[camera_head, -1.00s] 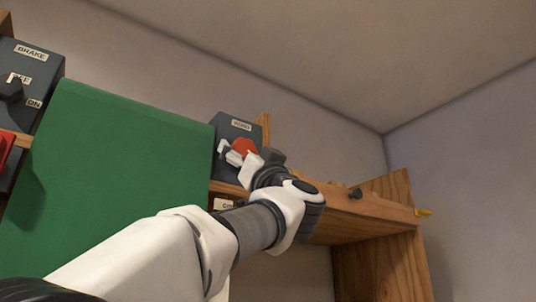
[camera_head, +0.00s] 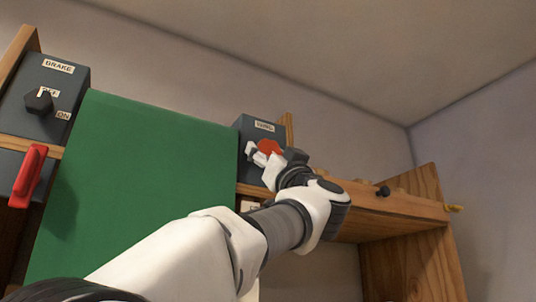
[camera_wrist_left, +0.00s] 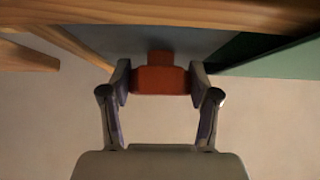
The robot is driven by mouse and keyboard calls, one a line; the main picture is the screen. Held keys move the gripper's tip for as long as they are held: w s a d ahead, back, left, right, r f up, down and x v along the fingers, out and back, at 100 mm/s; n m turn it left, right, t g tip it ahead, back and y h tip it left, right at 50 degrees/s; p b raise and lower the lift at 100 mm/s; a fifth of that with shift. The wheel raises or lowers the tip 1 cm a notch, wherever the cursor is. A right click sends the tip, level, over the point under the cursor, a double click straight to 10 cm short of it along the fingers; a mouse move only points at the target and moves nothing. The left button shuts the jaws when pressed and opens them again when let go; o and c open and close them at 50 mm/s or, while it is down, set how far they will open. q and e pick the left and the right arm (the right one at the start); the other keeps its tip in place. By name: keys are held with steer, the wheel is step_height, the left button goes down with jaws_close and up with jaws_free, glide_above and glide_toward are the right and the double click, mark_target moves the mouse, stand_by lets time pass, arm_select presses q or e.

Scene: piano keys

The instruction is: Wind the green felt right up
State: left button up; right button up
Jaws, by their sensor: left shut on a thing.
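The green felt (camera_head: 140,170) hangs as a broad sheet left of centre in the head view, its lower part hidden behind my left arm. Its edge also shows at the right of the left wrist view (camera_wrist_left: 238,50). A dark control box (camera_head: 245,135) with a small label stands just right of the felt. My left gripper (camera_head: 262,155) is shut on the red knob (camera_head: 270,147) on that box's front. In the left wrist view the fingers (camera_wrist_left: 160,88) sit on both sides of the red knob (camera_wrist_left: 160,78). My right gripper is not in view.
A grey box labelled BRAKE (camera_head: 58,75), with a black knob (camera_head: 40,101) and OFF and ON labels, is at the left. A red lever (camera_head: 29,177) hangs below it. A wooden shelf (camera_head: 400,205) with a dark peg (camera_head: 383,191) runs right.

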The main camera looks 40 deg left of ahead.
arm_select(q)
steer(key=shift+n+g+y+p, duration=0.3)
steer(key=shift+n+g, duration=0.4)
steer(key=n+g, duration=0.1)
steer(key=n+g+p, duration=0.1)
steer(key=n+g, duration=0.1)
steer(key=shift+w+r+n+y, duration=0.1)
steer(key=shift+r+n+y, duration=0.05)
steer(key=shift+n+y, duration=0.15)
steer(key=n+g+p, duration=0.1)
steer(key=n+g, duration=0.2)
steer(key=shift+f+n+g+h, duration=0.1)
steer(key=shift+n+g+h, duration=0.2)
steer(key=shift+n+g, duration=1.15)
steer(key=shift+f+n+g+h, duration=0.1)
steer(key=shift+n+g+h, duration=0.2)
steer(key=shift+n+g, duration=1.15)
steer(key=shift+n, duration=0.6)
steer(key=o, duration=1.2)
steer(key=shift+c, duration=0.2)
steer(key=shift+d, duration=0.1)
